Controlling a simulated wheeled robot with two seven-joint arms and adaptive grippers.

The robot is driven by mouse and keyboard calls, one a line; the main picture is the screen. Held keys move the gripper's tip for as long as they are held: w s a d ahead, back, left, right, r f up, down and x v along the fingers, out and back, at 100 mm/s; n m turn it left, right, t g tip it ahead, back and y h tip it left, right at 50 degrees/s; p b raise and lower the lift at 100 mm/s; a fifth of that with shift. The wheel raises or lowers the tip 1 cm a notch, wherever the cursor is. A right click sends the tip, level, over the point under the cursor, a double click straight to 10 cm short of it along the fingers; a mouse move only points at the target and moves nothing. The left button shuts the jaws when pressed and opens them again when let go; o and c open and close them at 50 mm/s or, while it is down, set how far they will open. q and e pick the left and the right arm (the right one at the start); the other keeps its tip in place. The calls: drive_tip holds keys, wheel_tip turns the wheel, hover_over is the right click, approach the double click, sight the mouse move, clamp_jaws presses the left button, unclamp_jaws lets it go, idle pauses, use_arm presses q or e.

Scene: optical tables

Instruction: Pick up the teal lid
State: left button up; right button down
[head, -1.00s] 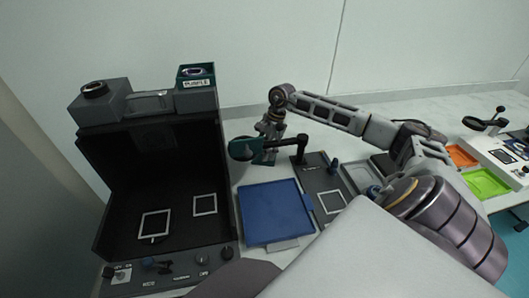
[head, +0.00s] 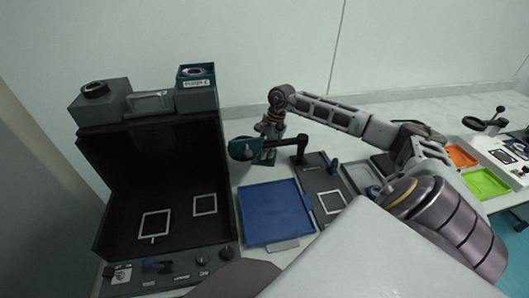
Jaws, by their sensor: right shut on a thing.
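My right gripper (head: 268,138) reaches in from the right, above the back of the table behind the blue tray. It is shut on the teal lid (head: 266,157), which shows small and dark teal at its fingertips. A black swing arm with a round head (head: 242,149) crosses in front and partly hides the lid and the fingertips. I cannot tell whether the lid is clear of the surface. My left gripper is not in view.
A blue tray (head: 272,213) lies in front of the gripper. A black open booth (head: 155,180) stands at the left, with a teal box (head: 196,76) on top. A dark board (head: 327,181) lies right of the blue tray. Orange (head: 461,156) and green (head: 486,182) trays lie far right.

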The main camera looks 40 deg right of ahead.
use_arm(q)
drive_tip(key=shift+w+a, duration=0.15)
use_arm(e)
drive_tip(key=shift+d+r, duration=0.1)
drive_tip(key=shift+r, duration=0.05)
drive_tip(key=shift+d+r, duration=0.1)
drive_tip(key=shift+r, duration=0.4)
wheel_tip(320, 180, up, 3)
drive_tip(key=shift+f, duration=0.1)
wheel_tip(320, 180, up, 2)
drive_tip(key=shift+r, duration=0.25)
drive_tip(key=shift+s+d+r, duration=0.1)
drive_tip(key=shift+r, duration=0.15)
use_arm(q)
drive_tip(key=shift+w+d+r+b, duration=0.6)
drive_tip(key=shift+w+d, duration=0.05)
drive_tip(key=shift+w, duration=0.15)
use_arm(e)
drive_tip(key=s+d, duration=0.3)
drive_tip(key=d, duration=0.6)
drive_tip(key=s+d, duration=0.3)
drive_tip(key=d, duration=0.6)
drive_tip(key=shift+d, duration=0.25)
